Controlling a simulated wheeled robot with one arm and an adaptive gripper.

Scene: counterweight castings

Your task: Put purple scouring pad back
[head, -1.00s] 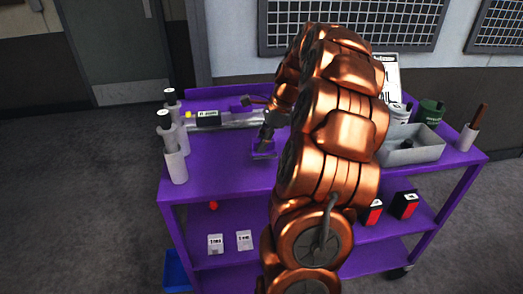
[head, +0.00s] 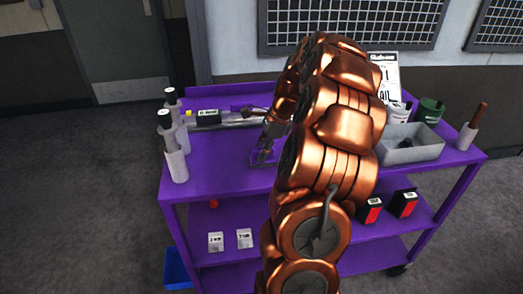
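My gripper (head: 264,153) is low over the middle of the purple trolley top (head: 225,171), pointing down. A small purple piece (head: 259,160) with a lighter edge shows at its fingertips. It may be the scouring pad, but it blends with the purple top. I cannot tell whether the fingers grip it or only stand over it. Another purple item (head: 249,106) lies at the back of the top, beyond the gripper. My copper arm hides much of the middle and right of the top.
A long silver piece with a black label box (head: 208,117) lies behind. A grey bin (head: 411,154), green can (head: 430,111) and white holder (head: 467,137) stand right. The left-front top is clear.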

